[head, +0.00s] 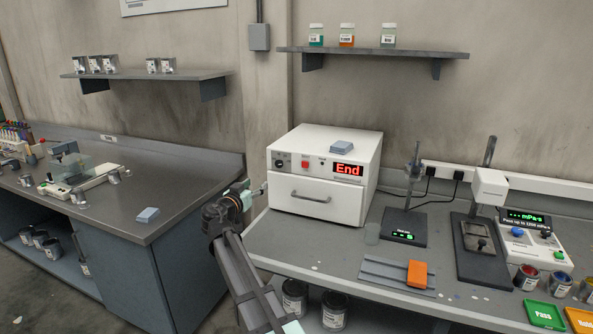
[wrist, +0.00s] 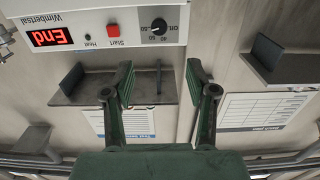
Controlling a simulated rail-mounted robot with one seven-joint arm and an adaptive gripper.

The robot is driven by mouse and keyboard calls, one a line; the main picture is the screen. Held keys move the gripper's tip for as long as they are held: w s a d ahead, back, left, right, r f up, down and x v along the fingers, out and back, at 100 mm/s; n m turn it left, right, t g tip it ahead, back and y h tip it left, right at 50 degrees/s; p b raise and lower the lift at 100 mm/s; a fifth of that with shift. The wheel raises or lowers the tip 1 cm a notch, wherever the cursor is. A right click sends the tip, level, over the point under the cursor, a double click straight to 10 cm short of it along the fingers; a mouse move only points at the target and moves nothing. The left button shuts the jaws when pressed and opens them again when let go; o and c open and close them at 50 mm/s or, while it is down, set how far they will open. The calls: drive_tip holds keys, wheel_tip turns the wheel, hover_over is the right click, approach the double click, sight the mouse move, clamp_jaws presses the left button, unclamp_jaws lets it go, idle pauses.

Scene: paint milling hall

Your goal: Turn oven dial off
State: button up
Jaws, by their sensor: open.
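The white oven (head: 362,195) stands on the grey bench. Its red display (head: 347,170) reads "End". The black oven dial (head: 280,163) is at the left end of the front panel. In the wrist view, which is upside down, the dial (wrist: 158,27) has a numbered scale around it, and its pointer setting is too small to read surely. My gripper (wrist: 160,73) is open and empty, its two green fingers apart, with the dial in line with the gap between them. In the head view my gripper (head: 255,191) is left of the oven front, apart from the dial.
A red Start button (head: 305,164) sits right of the dial, above the drawer handle (head: 310,197). A blue-grey block (head: 342,147) lies on the oven. A stand (head: 405,225) and an orange block (head: 417,273) are to the right. A gap separates the left bench (head: 120,205).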

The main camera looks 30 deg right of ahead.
drive_tip(key=p, duration=0.5)
approach(278, 163)
drive_tip(key=x, duration=0.8)
drive_tip(key=shift+w, duration=0.1)
drive_tip(key=shift+x, duration=0.75)
drive_tip(key=shift+f, duration=0.1)
clamp_jaws()
